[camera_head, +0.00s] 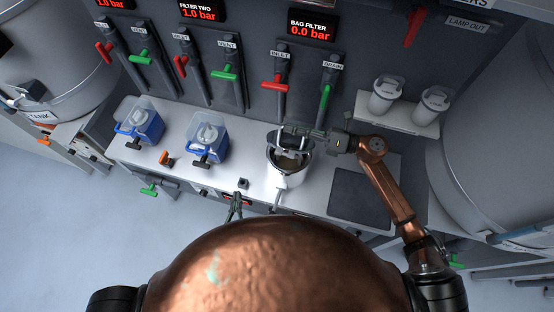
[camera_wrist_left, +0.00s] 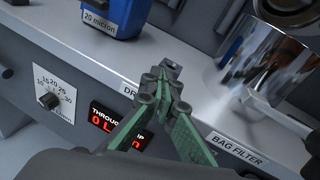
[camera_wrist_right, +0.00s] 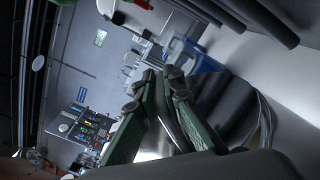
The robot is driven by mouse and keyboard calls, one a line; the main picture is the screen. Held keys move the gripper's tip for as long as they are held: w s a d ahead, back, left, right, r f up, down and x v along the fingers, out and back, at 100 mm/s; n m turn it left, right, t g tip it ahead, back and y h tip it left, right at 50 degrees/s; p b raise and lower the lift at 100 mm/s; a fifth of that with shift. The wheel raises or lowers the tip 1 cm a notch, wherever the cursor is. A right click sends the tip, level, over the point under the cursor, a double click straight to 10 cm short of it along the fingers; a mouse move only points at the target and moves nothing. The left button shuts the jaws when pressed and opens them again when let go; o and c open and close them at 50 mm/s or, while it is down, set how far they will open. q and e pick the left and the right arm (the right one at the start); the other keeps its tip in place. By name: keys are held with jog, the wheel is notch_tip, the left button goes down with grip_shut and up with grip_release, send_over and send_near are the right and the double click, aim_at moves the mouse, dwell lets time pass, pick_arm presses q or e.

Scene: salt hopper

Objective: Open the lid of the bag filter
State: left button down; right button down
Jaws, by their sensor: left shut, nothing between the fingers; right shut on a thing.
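The bag filter (camera_head: 286,180) is a shiny metal pot on the bench. Its mouth is open at the front and shows a tan inside. Its wall also shows in the left wrist view (camera_wrist_left: 262,62). The lid (camera_head: 291,143) appears raised at the back of the pot, partly hidden by my right gripper (camera_head: 293,131). That gripper is shut on a part of the lid; exactly which part I cannot tell. In the right wrist view its green fingers (camera_wrist_right: 162,78) close around something grey. My left gripper (camera_head: 236,197) is shut and empty at the bench front; its fingertips show in the left wrist view (camera_wrist_left: 165,76).
Two blue filter boxes (camera_head: 140,122) (camera_head: 208,138) stand to the left. Red and green valve handles (camera_head: 274,83) (camera_head: 325,95) are on the panel behind. A dark mat (camera_head: 358,195) lies at the right. White canisters (camera_head: 386,97) stand on a shelf.

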pick_arm(q)
jog(key=s+d+r+m+t+h, duration=0.1)
jog(key=s+d+r+m+h, duration=0.15)
jog(key=d+r, duration=0.35)
jog(key=s+d+r+m+t+h, duration=0.1)
jog(key=s+d+r+m+h, duration=0.15)
jog(key=s+d+r, duration=0.4)
jog(key=w+d+r, duration=0.1)
jog(key=w+r, duration=0.2)
jog(key=w, duration=0.4)
jog(key=w+d+r, duration=0.1)
jog(key=w+r, duration=0.2)
jog(key=w, duration=0.4)
jog(key=shift+r, duration=0.4)
jog(key=shift+w+d, duration=0.1)
